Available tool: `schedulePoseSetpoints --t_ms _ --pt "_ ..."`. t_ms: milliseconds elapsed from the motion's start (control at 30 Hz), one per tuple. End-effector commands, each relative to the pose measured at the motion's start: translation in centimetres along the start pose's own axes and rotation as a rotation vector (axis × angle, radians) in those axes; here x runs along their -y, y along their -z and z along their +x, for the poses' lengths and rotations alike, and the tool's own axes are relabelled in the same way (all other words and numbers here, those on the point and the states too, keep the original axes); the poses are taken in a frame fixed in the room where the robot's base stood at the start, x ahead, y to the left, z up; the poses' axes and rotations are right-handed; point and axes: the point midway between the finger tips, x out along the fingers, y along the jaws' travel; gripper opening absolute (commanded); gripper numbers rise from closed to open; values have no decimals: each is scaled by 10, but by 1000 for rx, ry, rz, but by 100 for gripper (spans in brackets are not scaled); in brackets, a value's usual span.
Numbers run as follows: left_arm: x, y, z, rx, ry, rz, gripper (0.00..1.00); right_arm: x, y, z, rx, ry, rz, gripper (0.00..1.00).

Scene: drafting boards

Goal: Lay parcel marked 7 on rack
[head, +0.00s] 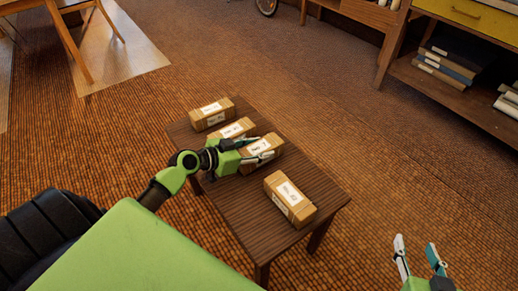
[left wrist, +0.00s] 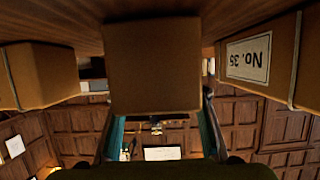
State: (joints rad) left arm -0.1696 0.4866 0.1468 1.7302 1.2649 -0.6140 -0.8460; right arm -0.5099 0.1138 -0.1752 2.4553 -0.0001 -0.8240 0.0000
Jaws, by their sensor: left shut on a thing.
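My left gripper (head: 262,151) is shut on a cardboard parcel (head: 277,147), the third along a small dark wooden table (head: 232,208). The held parcel's label is partly covered by the fingers, and I cannot read its number surely. In the left wrist view, the held parcel's plain brown face (left wrist: 152,65) sits between the fingers, close to the tabletop. I cannot tell whether it touches the table. My right gripper (head: 416,246) is open and empty at the lower right, off the table. I cannot make out for sure which thing is the rack.
Other labelled parcels stand at the table's far end (head: 212,113), just behind the held one (head: 234,129) and at the near end (head: 290,200). A neighbour in the wrist view reads No. 35 (left wrist: 262,60). A wooden shelf unit (head: 465,105) with books stands upper right; floor between is clear.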

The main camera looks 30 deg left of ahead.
Motion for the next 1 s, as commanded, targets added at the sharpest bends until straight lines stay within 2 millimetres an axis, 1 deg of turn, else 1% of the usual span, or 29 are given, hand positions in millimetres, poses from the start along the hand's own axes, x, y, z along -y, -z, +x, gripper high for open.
schedulePoseSetpoints --t_ms 33,500,533,567,600,1000 --pt "0 2 0 -4 1 1 7 0 0 0 1 0 0 40" --pt "0 0 1 -4 1 1 7 2 9 1 -45 3 0 40" --pt "0 -2 1 0 0 0 49 2 11 1 -50 3 0 40" --pt "0 -2 1 0 0 0 57 2 11 1 -52 3 0 40" --pt "0 -2 1 0 0 0 58 2 12 1 -53 4 0 40" --pt "0 0 0 0 0 0 58 2 11 1 -42 3 0 40"
